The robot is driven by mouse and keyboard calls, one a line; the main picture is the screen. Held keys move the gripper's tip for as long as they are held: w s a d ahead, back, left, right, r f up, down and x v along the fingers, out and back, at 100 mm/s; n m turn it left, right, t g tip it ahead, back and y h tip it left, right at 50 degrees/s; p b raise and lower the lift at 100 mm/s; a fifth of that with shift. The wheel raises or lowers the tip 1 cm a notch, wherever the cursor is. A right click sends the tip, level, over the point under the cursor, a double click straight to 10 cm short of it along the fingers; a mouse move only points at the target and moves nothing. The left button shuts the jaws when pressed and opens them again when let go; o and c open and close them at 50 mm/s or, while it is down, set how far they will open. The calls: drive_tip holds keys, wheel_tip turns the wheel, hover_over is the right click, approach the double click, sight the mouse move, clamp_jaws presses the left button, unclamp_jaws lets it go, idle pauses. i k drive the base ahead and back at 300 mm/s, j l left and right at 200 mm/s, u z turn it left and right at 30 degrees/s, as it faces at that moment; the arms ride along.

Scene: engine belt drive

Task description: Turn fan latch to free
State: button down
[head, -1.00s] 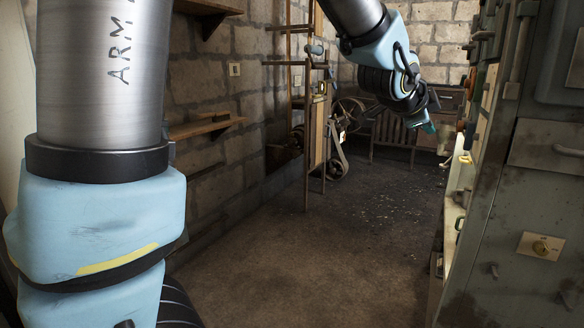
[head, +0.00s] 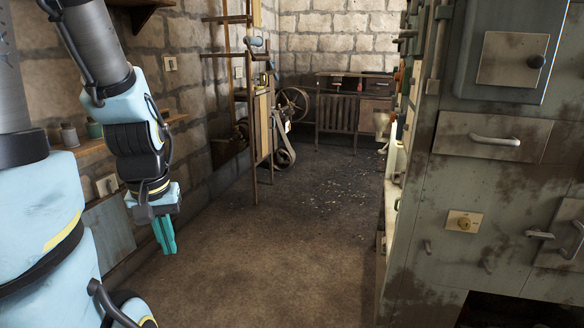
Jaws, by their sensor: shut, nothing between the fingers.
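My gripper (head: 168,250) shows at the left of the head view, with teal fingers pointing down. The fingers are together with nothing between them. It hangs in the air over the floor, clear of everything. A belt drive with wheels (head: 284,152) stands far back, behind a tall wooden frame. I cannot make out a fan latch for certain. A square cream plate with a round yellowish knob (head: 463,222) is on the front of the grey-green cabinet (head: 478,190) at the right. The setting of this knob is too small to read. My gripper is far from both.
The cabinet also carries a drawer handle (head: 495,140) and small levers (head: 540,235). A wooden shelf (head: 85,146) with jars is on the left stone wall. A wooden bench (head: 340,112) stands at the back. The floor (head: 290,235) between is free.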

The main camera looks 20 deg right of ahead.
sight(537, 235)
drive_tip(key=l+z, duration=0.15)
drive_tip(key=l, duration=0.3)
drive_tip(key=i+l+z, duration=0.15)
drive_tip(key=l, duration=0.25)
drive_tip(key=l+z, duration=0.15)
drive_tip(key=l, duration=0.25)
